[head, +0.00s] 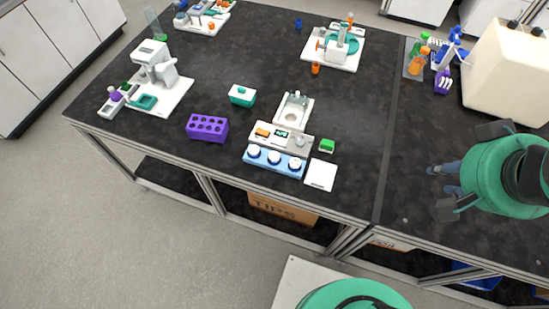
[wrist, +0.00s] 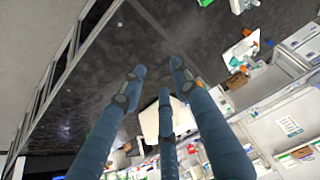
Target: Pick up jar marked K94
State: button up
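Three round white-topped items that look like jars, left (head: 254,151), middle (head: 274,157) and right (head: 295,163), sit in a row in a blue holder (head: 270,167) at the bench's front edge. No marking is readable, so I cannot tell which is K94. My gripper (head: 444,188) is at the right of the head view, above the right-hand bench, far from these items. In the wrist view my gripper (wrist: 160,80) shows blue fingers spread apart with nothing between them. The jar row cannot be made out in the wrist view.
Behind the row is a white device (head: 293,112). A purple rack (head: 207,128) and a green-and-white box (head: 242,95) stand left, a white card (head: 320,174) right. A large beige container (head: 510,70) stands behind my gripper. The dark bench (head: 355,150) is clear right of the card.

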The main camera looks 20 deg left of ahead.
jog(key=o, duration=0.3)
jog(key=shift+o, duration=0.2)
jog(key=w+a+f+g+p, duration=0.1)
jog(key=w+a+f, duration=0.1)
jog(key=w+a, duration=0.3)
jog(key=w+a+f+m+g, duration=0.1)
jog(key=w+a+f, duration=0.25)
jog(key=a, duration=0.35)
jog(key=w+a+f+g+p, duration=0.1)
jog(key=w+a+f, duration=0.1)
jog(key=w+a, duration=0.35)
jog(key=a+f, duration=0.8)
jog(key=a, duration=0.3)
jog(key=s+a+f+m+g+p, duration=0.1)
jog(key=a+f, duration=0.7)
jog(key=a, duration=0.3)
jog(key=shift+s+a+f, duration=0.2)
jog(key=shift+s+f, duration=0.1)
jog(key=shift+f, duration=0.05)
